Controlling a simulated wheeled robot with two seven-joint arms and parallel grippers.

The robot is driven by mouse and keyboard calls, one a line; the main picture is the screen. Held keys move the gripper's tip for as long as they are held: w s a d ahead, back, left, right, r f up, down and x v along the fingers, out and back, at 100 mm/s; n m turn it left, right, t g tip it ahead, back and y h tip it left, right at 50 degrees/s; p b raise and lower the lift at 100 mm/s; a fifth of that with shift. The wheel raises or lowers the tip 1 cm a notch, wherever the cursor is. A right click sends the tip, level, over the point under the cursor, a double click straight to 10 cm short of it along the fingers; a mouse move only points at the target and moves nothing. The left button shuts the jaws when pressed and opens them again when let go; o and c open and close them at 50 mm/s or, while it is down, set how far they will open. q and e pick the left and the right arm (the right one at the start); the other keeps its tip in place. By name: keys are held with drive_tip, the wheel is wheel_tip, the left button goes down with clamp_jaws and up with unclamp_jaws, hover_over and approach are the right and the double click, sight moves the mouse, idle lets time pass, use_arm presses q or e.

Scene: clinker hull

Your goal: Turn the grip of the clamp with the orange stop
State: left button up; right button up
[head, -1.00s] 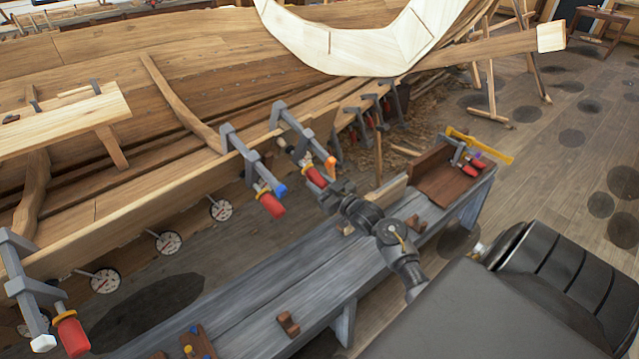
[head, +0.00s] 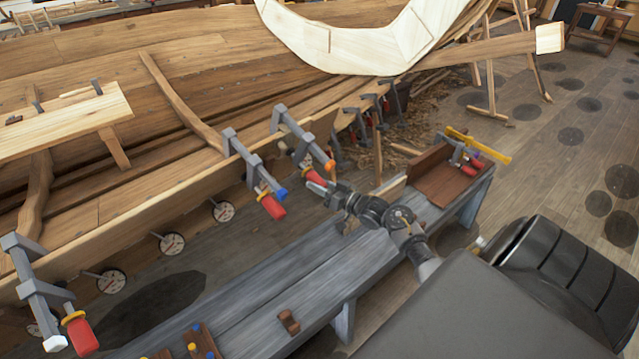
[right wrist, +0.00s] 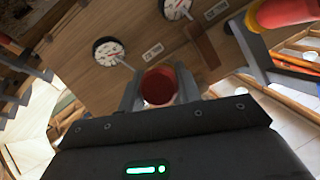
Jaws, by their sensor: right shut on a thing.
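The clamp with the orange stop (head: 329,165) hangs on the hull's upper plank edge, its grey bar sloping down to the right. Its red grip (head: 315,178) is below the stop, partly hidden by my right gripper (head: 322,189). In the right wrist view the red grip (right wrist: 158,86) sits end-on between the two fingers of my right gripper (right wrist: 158,95), which is shut on it. My left gripper is not in view.
A clamp with a blue stop (head: 281,194) is close on the left, with its own red grip (head: 272,207). Another clamp with a white stop (head: 57,343) is at the lower left. A grey bench (head: 300,275) runs below my arm. Round dials (head: 223,211) line the hull.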

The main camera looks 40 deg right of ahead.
drive_tip(key=shift+m+y, duration=0.6)
drive_tip(key=shift+y, duration=0.2)
drive_tip(key=o, duration=1)
drive_tip(key=shift+s, duration=0.1)
drive_tip(key=b+v, duration=0.1)
drive_tip(key=v, duration=0.9)
drive_tip(key=shift+s+b, duration=0.25)
drive_tip(key=shift+b, duration=0.1)
drive_tip(key=shift+d+f, duration=0.1)
drive_tip(key=shift+d, duration=0.05)
